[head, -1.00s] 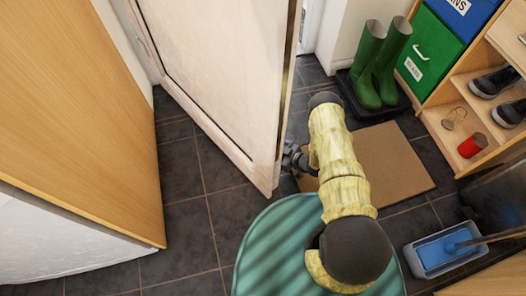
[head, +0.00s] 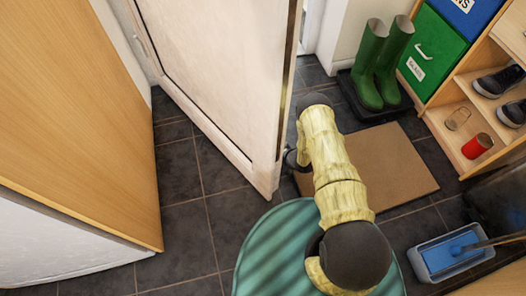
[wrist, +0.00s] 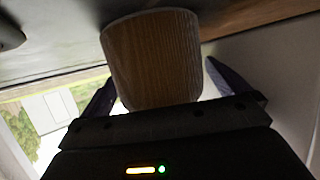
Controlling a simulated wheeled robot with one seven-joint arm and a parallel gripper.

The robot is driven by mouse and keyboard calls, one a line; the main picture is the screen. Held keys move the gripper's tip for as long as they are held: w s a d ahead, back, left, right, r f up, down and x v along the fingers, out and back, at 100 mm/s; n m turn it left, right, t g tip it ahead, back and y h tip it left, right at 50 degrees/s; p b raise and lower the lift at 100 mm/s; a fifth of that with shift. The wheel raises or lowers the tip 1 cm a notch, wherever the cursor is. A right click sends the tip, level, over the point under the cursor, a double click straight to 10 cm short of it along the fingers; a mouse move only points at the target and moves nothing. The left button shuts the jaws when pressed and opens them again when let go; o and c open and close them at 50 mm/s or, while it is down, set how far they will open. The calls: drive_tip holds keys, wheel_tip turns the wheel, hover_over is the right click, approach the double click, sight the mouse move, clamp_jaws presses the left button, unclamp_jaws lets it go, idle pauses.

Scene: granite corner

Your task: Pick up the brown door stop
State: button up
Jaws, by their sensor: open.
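The brown wood-grain door stop (wrist: 155,50) fills the upper middle of the wrist view. My gripper (wrist: 160,74) is open, with one dark finger on each side of the door stop and a visible gap at least on the right. Whether either finger touches it is unclear. In the head view my gripper is low by the bottom free edge of the white door (head: 225,80), mostly hidden by the door and my own wrist. The door stop cannot be seen in the head view.
The door stands ajar, close left of my arm. A brown mat (head: 390,165) lies right of my arm. Green boots (head: 375,65) stand on a dark tray behind it. A shelf (head: 462,125) with shoes and a red tin (head: 477,146) is at right, a blue-grey tub (head: 445,257) below it.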

drive_tip(key=shift+c, duration=0.2)
drive_tip(key=c, duration=1.6)
drive_tip(key=shift+r, duration=0.2)
drive_tip(key=shift+w+d+r+p, duration=0.15)
drive_tip(key=shift+r+p, duration=0.3)
drive_tip(key=shift+p, duration=0.35)
wheel_tip(320, 180, up, 6)
drive_tip(key=p, duration=0.4)
drive_tip(key=w+d+p, duration=0.1)
drive_tip(key=w+d, duration=0.1)
drive_tip(key=d, duration=0.7)
drive_tip(key=w+d+p, duration=0.2)
drive_tip(key=w+d, duration=0.1)
drive_tip(key=d, duration=0.7)
drive_tip(key=shift+w, duration=0.15)
drive_tip(key=shift+f, duration=0.1)
